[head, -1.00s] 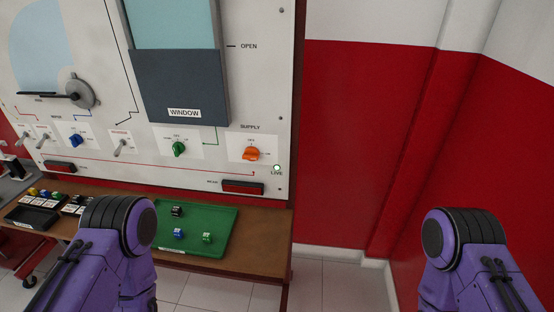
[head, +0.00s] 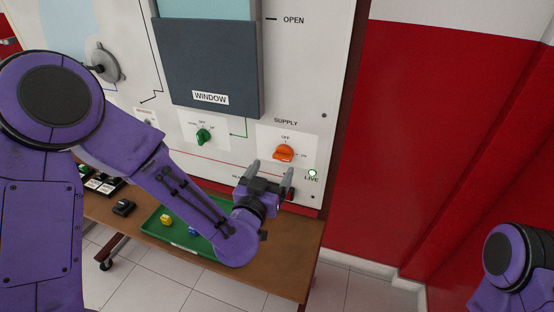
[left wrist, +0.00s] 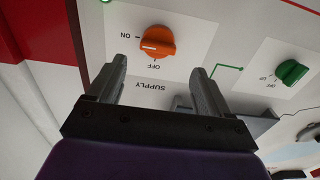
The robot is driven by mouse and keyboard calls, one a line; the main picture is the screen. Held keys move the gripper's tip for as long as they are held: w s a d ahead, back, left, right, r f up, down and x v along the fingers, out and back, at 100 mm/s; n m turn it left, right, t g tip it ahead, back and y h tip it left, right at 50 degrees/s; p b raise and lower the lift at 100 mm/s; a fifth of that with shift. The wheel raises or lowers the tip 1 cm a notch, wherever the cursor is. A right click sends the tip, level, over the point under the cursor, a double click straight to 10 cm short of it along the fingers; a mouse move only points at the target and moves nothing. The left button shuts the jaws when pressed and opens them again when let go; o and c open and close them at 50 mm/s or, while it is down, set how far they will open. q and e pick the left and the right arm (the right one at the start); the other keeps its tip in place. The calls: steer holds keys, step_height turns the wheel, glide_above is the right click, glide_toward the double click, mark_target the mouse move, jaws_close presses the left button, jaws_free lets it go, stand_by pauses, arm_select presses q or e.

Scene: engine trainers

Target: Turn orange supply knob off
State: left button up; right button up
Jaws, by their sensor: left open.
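The orange supply knob (head: 284,152) is on a white plate at the lower right of the wall panel. In the left wrist view the knob (left wrist: 158,41) has its white mark toward ON, with OFF printed on the side nearer my gripper. My left gripper (head: 271,170) is open and empty, just below the knob in the head view, fingers pointing up at the panel. In the left wrist view its fingers (left wrist: 158,66) stand apart, short of the knob and not touching it. My right gripper is out of view.
A small LIVE lamp (head: 312,173) glows pale beside the knob. A green knob (head: 204,136) sits to the left, under the dark window panel (head: 208,65). Below, a green tray (head: 158,231) with small blocks rests on the brown bench (head: 275,265), partly behind my left arm.

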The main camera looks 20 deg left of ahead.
mark_target(281, 157)
arm_select(q)
steer(key=w, duration=0.4)
steer(key=w+p, duration=0.1)
steer(key=shift+w+d, duration=0.4)
steer(key=shift+w, duration=0.2)
steer(key=shift+a, duration=0.15)
